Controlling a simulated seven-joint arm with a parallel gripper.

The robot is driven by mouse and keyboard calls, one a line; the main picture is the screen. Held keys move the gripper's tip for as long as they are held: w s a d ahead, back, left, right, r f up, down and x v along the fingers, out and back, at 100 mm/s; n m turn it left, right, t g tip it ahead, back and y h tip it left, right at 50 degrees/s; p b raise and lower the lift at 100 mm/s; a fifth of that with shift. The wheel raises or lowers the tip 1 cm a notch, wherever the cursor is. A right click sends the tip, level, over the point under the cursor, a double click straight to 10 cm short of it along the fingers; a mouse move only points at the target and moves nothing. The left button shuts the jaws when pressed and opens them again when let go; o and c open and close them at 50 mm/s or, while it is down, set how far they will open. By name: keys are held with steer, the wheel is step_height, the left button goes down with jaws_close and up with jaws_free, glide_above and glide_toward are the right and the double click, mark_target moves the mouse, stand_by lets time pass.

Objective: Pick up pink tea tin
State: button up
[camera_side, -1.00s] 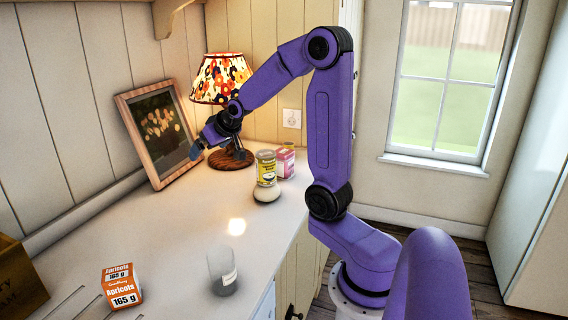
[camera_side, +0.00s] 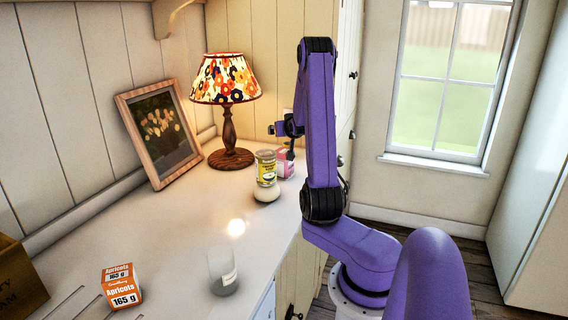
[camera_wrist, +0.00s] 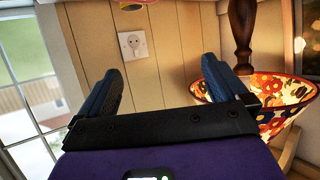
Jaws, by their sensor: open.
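The pink tea tin (camera_side: 286,168) stands upright on the counter in the side view, just behind and right of a yellow-labelled jar. Part of it is hidden by the jar and by my arm. My gripper (camera_side: 276,130) is above the tin and apart from it, partly hidden by my arm. In the wrist view my gripper (camera_wrist: 160,75) has its two blue fingers spread wide with nothing between them. A small pink and yellow piece of an object shows at the top edge there; I cannot tell which thing it is.
The jar (camera_side: 266,182) stands close to the tin. A lamp (camera_side: 228,125) and a framed picture (camera_side: 160,135) are at the back left. A glass (camera_side: 222,272) and an apricots box (camera_side: 121,287) are at the front. The middle counter is clear.

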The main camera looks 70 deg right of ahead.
mark_target(284, 151)
steer(key=shift+f, duration=3.2)
step_height(284, 151, down, 2)
steer(key=shift+f, duration=0.1)
steer(key=shift+x, duration=1)
steer(key=shift+w+d+f, duration=0.1)
steer(key=shift+w+d, duration=0.15)
steer(key=shift+d, duration=0.1)
steer(key=c, duration=1)
